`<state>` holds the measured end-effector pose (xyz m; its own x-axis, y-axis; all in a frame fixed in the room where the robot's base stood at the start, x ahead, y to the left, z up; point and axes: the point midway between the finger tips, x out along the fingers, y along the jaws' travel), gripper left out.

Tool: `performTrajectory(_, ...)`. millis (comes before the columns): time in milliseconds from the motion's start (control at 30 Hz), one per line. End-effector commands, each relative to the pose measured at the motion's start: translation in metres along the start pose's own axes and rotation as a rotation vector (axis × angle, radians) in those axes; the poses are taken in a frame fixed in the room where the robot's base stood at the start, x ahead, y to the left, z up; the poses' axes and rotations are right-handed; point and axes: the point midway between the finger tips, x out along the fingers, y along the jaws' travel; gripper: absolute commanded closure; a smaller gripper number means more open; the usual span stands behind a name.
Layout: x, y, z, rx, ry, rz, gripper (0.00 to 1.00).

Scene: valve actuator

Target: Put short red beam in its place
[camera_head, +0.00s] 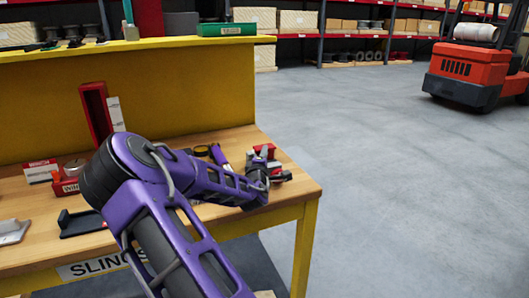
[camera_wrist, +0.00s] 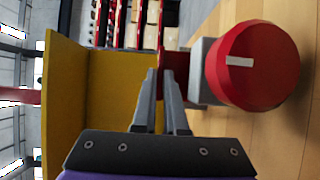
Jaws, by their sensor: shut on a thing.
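My gripper (camera_wrist: 161,75) is shut in the wrist view, with its two grey fingers close together. A narrow dark red piece (camera_wrist: 177,62), which looks like the short red beam, shows at the fingertips; most of it is hidden. Right beside it is a grey block (camera_wrist: 203,70) bearing a large round red knob (camera_wrist: 258,66) with a white mark. I cannot tell whether the piece touches the block. In the head view my gripper (camera_head: 277,178) is near the bench's right end, close to a small red part (camera_head: 264,149). The beam's place cannot be made out.
The wooden bench (camera_head: 290,187) has a yellow back panel (camera_head: 190,95). A tall red channel (camera_head: 95,112) stands at its left, with red boxes (camera_head: 65,186) and a dark bracket (camera_head: 80,222). Open floor lies to the right, with an orange forklift (camera_head: 467,70) farther off.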

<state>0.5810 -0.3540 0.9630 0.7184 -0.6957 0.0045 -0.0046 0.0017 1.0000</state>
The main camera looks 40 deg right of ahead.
Motion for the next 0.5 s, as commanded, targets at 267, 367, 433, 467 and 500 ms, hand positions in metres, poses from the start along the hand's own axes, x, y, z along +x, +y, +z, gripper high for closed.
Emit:
performTrajectory(267,0.0003,-0.0055,0.0003,0.001,0.0,0.004,1.0)
performTrajectory(367,0.0003,-0.0078,0.0001,0.001,0.0,0.004,1.0)
performTrajectory(433,0.0003,-0.0097,0.0,0.001,0.0,0.004,1.0)
performTrajectory(467,0.0003,-0.0093,-0.0001,0.002,0.0,0.004,0.85)
performTrajectory(500,0.0002,-0.0095,-0.0001,0.001,0.0,0.003,0.78)
